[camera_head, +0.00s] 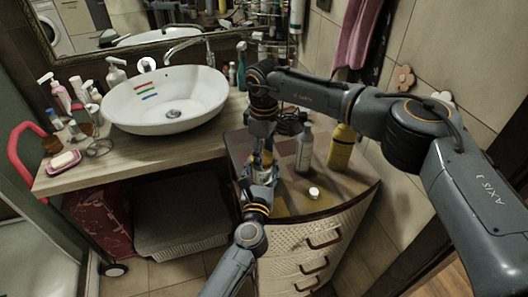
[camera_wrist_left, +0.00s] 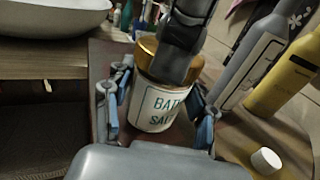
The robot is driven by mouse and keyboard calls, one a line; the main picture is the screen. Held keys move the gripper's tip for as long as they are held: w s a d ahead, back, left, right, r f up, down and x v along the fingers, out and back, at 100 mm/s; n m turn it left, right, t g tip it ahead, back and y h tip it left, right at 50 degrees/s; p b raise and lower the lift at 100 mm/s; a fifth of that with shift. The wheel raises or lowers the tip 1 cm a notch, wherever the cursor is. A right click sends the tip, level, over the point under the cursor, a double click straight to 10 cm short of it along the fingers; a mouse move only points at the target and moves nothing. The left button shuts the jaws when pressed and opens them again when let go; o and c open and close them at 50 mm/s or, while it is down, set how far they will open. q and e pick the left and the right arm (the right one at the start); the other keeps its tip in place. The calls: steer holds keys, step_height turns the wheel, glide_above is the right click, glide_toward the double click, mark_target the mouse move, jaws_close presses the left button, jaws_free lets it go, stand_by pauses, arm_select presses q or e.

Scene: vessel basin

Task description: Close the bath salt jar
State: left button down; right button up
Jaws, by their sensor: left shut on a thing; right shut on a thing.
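The bath salt jar (camera_wrist_left: 158,108) stands upright on the cabinet top, with a white label reading "BATH SALT". My left gripper (camera_wrist_left: 160,118) is shut around its body, with one finger on each side. A gold-brown lid (camera_wrist_left: 149,58) sits at the jar's top, and no clear gap shows between lid and jar. My right gripper (camera_head: 262,143) points down from above and is shut on the lid; it covers much of the lid in the left wrist view. In the head view the jar is mostly hidden between my two grippers (camera_head: 260,176).
A grey bottle (camera_head: 304,150) and a yellow bottle (camera_head: 341,147) stand right of the jar. A small white cap (camera_head: 314,193) lies on the cabinet top (camera_head: 335,193). A white basin (camera_head: 165,105) is to the left. The cabinet's front right is mostly clear.

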steer(key=o, duration=0.7)
steer(key=shift+o, duration=0.2)
steer(key=shift+r, duration=2.3)
steer(key=shift+c, duration=0.4)
